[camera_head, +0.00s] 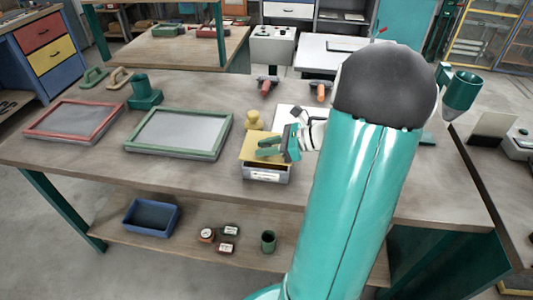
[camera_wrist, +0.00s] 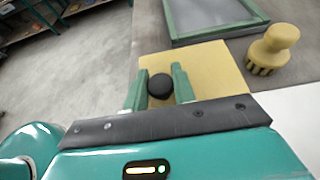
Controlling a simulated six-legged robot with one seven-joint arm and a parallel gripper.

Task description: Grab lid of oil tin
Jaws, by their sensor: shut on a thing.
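The oil tin (camera_head: 265,174) is a grey box with a white label near the front edge of the workbench. Its lid (camera_head: 250,140) is a flat yellow plate over the tin's top; I cannot tell whether it sits flush or is slightly raised. In the wrist view the lid (camera_wrist: 208,67) carries a round black knob (camera_wrist: 160,87). My gripper (camera_wrist: 160,84) has its green fingers on either side of the knob and is shut on it. In the head view my gripper (camera_head: 268,146) is over the lid, and its fingers hide the knob.
A yellow knobbed tool (camera_head: 253,119) stands just behind the tin. A green-framed screen (camera_head: 180,134) and a red-framed screen (camera_head: 74,121) lie to the left. Orange-handled tools (camera_head: 266,87) lie at the back edge. A blue bin (camera_head: 151,217) is on the lower shelf.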

